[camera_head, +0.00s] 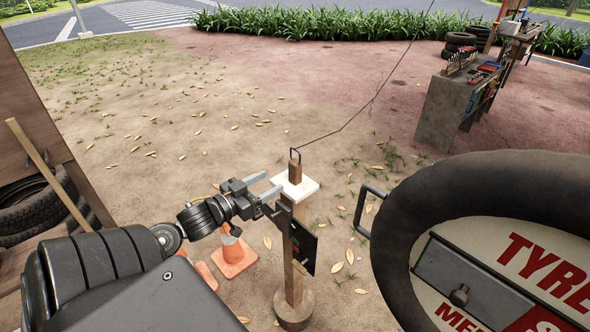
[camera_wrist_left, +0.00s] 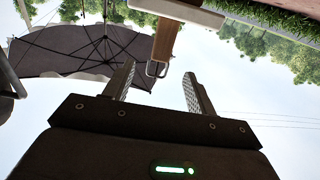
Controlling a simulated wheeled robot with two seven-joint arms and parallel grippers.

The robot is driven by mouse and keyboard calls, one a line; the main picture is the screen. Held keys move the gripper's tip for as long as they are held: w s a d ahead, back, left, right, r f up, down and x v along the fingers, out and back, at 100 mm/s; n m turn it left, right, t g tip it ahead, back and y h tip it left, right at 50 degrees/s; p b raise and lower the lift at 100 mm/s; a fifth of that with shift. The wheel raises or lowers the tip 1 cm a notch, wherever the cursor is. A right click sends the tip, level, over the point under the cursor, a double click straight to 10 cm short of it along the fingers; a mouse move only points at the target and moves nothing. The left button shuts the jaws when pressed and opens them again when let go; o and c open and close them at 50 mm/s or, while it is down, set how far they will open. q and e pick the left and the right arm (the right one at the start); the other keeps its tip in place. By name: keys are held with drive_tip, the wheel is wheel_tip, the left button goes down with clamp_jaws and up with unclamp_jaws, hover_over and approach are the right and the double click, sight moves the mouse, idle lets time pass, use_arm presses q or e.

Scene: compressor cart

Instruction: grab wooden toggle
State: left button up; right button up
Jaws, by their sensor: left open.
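The wooden toggle (camera_head: 295,172) is a small upright brown block with a dark metal loop on top. It stands at the white square plate (camera_head: 308,187) on top of a wooden post, and a thin dark cord runs up from the loop. My left gripper (camera_head: 274,182) is open and empty, just left of the toggle, its fingers pointing towards it. In the left wrist view the toggle (camera_wrist_left: 167,38) shows beyond the open fingers (camera_wrist_left: 159,72), with its loop roughly between the tips. I see no contact. My right gripper is not in view.
A big tyre sign (camera_head: 440,215) with a metal handle (camera_head: 368,210) stands close on the right. Orange cones (camera_head: 234,256) are below my left arm. Stacked tyres (camera_head: 35,212) lie at the left. The post has a round base (camera_head: 294,312). Open ground lies beyond.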

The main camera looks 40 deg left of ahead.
sight(291, 170)
use_arm(q)
drive_tip(key=w, duration=0.2)
drive_tip(key=w+p, duration=0.1)
drive_tip(key=w, duration=0.2)
drive_tip(key=shift+w+d, duration=0.2)
drive_tip(key=shift+w, duration=0.15)
drive_tip(key=w+p, duration=0.1)
drive_tip(key=w, duration=0.3)
drive_tip(key=shift+w+d+f+p, duration=0.1)
drive_tip(key=shift+w+p, duration=0.2)
drive_tip(key=shift+p, duration=0.05)
drive_tip(key=shift+w, duration=0.3)
drive_tip(key=shift+c, duration=0.2)
drive_tip(key=c, duration=1)
